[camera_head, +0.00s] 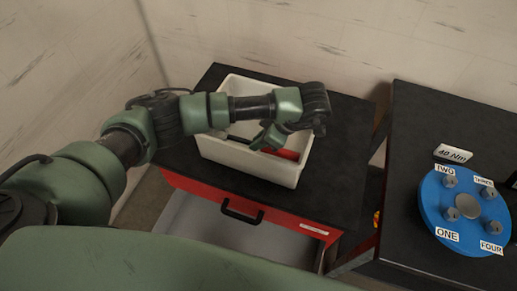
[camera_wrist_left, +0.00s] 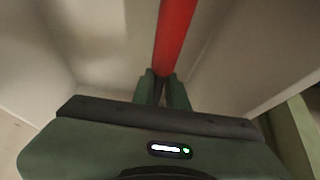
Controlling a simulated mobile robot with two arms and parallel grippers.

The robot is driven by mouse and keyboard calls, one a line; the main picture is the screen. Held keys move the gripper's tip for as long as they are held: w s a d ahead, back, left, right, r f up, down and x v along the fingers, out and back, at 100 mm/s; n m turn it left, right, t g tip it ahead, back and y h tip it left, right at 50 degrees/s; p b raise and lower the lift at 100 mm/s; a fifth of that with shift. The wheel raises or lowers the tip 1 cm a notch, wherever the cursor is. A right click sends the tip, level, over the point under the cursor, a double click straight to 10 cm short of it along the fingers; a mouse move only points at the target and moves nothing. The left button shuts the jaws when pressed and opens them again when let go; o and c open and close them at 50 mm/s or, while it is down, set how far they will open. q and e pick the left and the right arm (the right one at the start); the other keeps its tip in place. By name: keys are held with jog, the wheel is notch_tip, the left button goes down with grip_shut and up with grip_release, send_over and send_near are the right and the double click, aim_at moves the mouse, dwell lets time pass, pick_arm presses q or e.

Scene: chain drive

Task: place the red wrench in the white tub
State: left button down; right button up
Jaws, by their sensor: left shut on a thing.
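The white tub (camera_head: 247,161) stands on the black top of a red drawer cabinet. My left gripper (camera_head: 268,138) reaches down into the tub, shut on the red wrench (camera_head: 287,154). The wrench's red shaft shows inside the tub walls; the arm and gripper hide part of it. In the left wrist view the red wrench (camera_wrist_left: 174,38) runs up from between the closed fingers (camera_wrist_left: 164,82), with pale tub walls around it. I cannot tell whether the wrench touches the tub floor. My right gripper is not in view.
The red cabinet (camera_head: 190,185) has a black handle and an open drawer (camera_head: 200,232) below. A black table (camera_head: 425,120) at the right carries a blue disc (camera_head: 437,207) with numbered bolts and a "40 Nm" sign (camera_head: 453,153). A wall stands behind.

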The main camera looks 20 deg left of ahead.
pick_arm(q)
jog(key=shift+f, duration=2)
jog(key=c, duration=1.8)
grip_release()
jog(key=shift+f, duration=0.2)
jog(key=o, duration=0.4)
jog(key=shift+r, duration=0.15)
jog(key=v, duration=1.2)
jog(key=shift+b, duration=0.3)
